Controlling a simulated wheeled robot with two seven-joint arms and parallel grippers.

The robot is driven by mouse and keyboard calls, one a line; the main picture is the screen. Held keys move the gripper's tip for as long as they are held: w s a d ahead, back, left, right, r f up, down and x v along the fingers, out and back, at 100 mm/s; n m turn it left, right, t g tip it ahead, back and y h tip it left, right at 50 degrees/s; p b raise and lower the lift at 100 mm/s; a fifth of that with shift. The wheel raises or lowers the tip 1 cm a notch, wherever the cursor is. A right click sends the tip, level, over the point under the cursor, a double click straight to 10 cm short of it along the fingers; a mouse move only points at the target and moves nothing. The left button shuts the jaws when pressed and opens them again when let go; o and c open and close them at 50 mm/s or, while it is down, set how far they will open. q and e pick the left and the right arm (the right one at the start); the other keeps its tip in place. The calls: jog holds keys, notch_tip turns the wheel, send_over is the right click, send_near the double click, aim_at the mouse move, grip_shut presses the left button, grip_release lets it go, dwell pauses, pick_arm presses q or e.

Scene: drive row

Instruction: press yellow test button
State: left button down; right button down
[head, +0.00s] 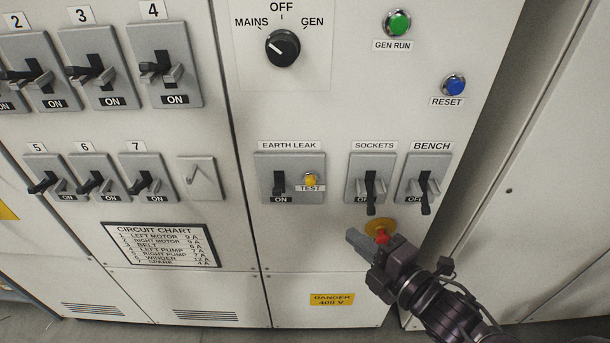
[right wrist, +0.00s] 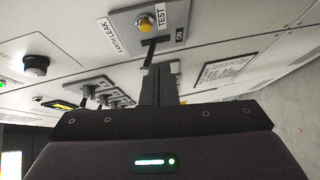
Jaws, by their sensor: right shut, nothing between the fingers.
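The yellow test button (head: 310,180) sits on the right half of the grey EARTH LEAK plate (head: 265,187), above a TEST label. A black switch lever (head: 279,182) is on the plate's left half, over an ON label. My right gripper (head: 352,238) is shut and empty, below and to the right of the button, apart from it in the head view. In the right wrist view the yellow button (right wrist: 145,24) shows beyond my shut fingers (right wrist: 157,75), with the black lever between them in the picture. My left gripper is not in view.
A red button on a yellow disc (head: 380,230) is right behind my right gripper. The SOCKETS switch (head: 370,190) and BENCH switch (head: 425,185) stand to the right. A MAINS/GEN knob (head: 282,48), green button (head: 398,23) and blue RESET button (head: 454,84) are above.

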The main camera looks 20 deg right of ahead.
jog(key=shift+s+a+r+n+y, duration=0.15)
jog(key=shift+a+r, duration=0.2)
jog(key=shift+r, duration=0.2)
jog(key=shift+a+r+n+y, duration=0.15)
jog(key=shift+a+r, duration=0.2)
jog(key=shift+r, duration=0.2)
send_near(311, 181)
jog(key=w+a, duration=0.1)
jog(key=a, duration=0.4)
jog(key=w, duration=0.1)
jog(key=w+d+f+p, duration=0.1)
jog(key=w, duration=0.1)
jog(key=w+p, duration=0.1)
jog(key=shift+w+d+f, duration=0.2)
jog(key=shift+w+d, duration=0.05)
jog(key=shift+w, duration=0.05)
